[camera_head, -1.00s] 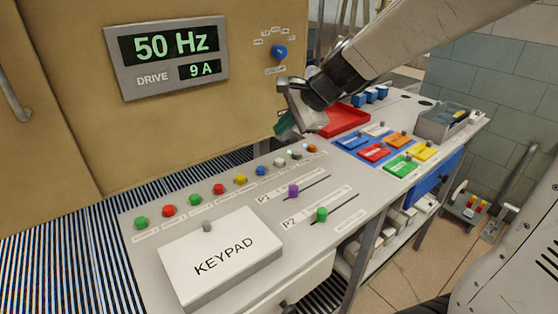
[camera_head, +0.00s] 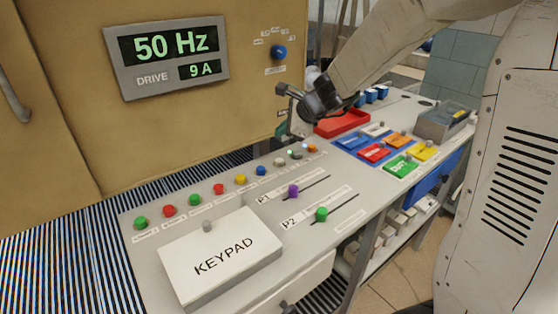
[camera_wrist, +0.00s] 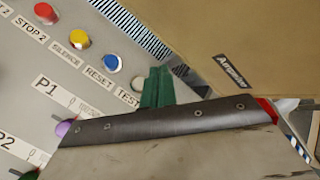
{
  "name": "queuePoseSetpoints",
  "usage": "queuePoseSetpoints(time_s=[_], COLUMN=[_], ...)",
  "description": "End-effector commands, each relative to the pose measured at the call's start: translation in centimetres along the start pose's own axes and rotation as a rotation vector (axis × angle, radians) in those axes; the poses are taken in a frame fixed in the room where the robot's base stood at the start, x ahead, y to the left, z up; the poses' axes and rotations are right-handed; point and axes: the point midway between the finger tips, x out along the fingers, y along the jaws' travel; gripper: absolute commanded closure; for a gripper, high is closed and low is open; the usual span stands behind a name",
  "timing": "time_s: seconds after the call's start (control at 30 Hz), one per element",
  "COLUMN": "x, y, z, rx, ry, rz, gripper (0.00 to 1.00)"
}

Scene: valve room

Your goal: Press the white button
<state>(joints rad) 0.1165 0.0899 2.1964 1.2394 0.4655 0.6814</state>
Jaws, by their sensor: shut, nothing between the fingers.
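The white button (camera_head: 279,162) is in the row of coloured buttons on the grey console, right of the blue button (camera_head: 261,171). In the wrist view the white button (camera_wrist: 137,84) stands by the label TEST, just left of my green fingertips, which may cover part of it. My gripper (camera_head: 282,131) is shut and empty, pointing down over the back of the console near the white button. In the wrist view my gripper (camera_wrist: 157,88) shows as two green fingers side by side. I cannot tell whether the fingertips touch the panel.
A yellow button (camera_head: 240,180) and several others continue the row leftward. Sliders P1 (camera_head: 293,191) and P2 (camera_head: 321,214) and a keypad cover (camera_head: 222,252) lie in front. A red tray (camera_head: 342,123) sits to the right. The tan cabinet (camera_head: 75,130) rises behind the console.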

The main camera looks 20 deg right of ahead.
Motion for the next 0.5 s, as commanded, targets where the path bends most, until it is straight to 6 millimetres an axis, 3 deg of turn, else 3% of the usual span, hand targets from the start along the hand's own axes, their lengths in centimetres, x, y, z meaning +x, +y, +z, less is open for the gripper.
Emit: queuePoseSetpoints(time_s=[0.3,0.5], x=[3.1,4.1], y=[2.3,3.0], z=[-2.3,-3.1], rx=[0.002,0.001], ry=[0.001,0.001], rz=[0.003,0.002], gripper=[1.00,1.00])
